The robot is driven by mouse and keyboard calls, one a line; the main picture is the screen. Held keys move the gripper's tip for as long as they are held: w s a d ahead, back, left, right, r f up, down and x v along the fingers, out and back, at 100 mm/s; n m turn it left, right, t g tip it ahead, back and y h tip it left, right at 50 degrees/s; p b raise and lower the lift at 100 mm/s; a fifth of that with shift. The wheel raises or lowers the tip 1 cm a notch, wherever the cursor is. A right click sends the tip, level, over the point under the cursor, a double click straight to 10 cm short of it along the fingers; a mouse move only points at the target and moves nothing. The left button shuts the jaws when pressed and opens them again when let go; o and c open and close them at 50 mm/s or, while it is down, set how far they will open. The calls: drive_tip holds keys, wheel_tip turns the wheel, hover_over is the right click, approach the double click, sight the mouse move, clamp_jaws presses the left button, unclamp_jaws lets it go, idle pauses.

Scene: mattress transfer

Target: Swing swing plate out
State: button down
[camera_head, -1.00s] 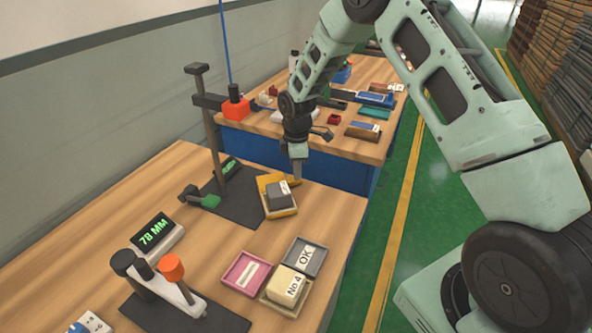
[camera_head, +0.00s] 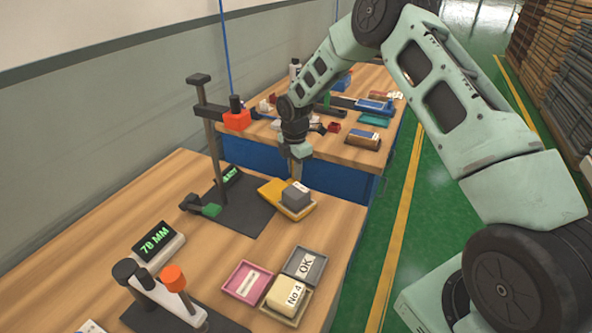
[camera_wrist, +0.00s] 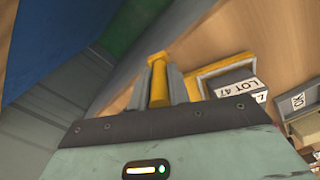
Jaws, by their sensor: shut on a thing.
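The yellow swing plate (camera_head: 270,189) sits by the dark base (camera_head: 245,222) of the gauge stand (camera_head: 212,150). Its outer end carries a grey block (camera_head: 295,196) with a white label. In the wrist view the block's label (camera_wrist: 237,88) reads LOT 47. My gripper (camera_head: 296,175) is at the far side of the plate, pointing down. In the wrist view its jaws are shut on a yellow upright post (camera_wrist: 158,80), apparently the plate's handle. The post's foot is hidden by my gripper in the head view.
A display (camera_head: 157,240) reads 78 MM. A pink tray (camera_head: 237,291), a grey OK tray (camera_head: 291,262) and a No 4 block (camera_head: 286,296) stand near the table's front right edge. A second bench (camera_head: 335,143) with several parts lies behind, across a gap.

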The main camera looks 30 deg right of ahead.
drive_tip(key=shift+w+n, duration=0.6)
drive_tip(key=shift+n, duration=0.1)
drive_tip(key=shift+w+r+n, duration=0.1)
drive_tip(key=shift+w+n, duration=0.1)
drive_tip(key=shift+n, duration=0.1)
drive_tip(key=c, duration=1.3)
unclamp_jaws()
wheel_tip(320, 180, up, 17)
drive_tip(key=shift+r+b, duration=0.15)
drive_tip(key=shift+b, duration=0.8)
